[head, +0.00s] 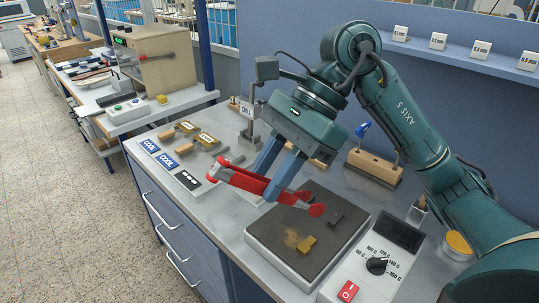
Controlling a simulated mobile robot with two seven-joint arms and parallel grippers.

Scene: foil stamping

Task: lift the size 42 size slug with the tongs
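My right gripper (262,186) has its two blue fingers closed around the red tongs (240,177). The tongs reach over the left back part of the dark hot plate (270,238), with their rounded red tips apart near its back edge. A brass block (307,244) lies toward the front of the plate, beside a tan smudge. A dark block (335,218) lies farther back, right of the tong tips. I cannot read any size number, so I cannot tell which block is the size 42 slug. No slug is visible between the tips. My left gripper is out of view.
A control box (362,283) with a temperature dial (376,266) and red switch (347,291) stands right of the plate. Handled stamps (207,139) and COOL labels (167,161) lie on the left. A wooden block (374,168) stands behind.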

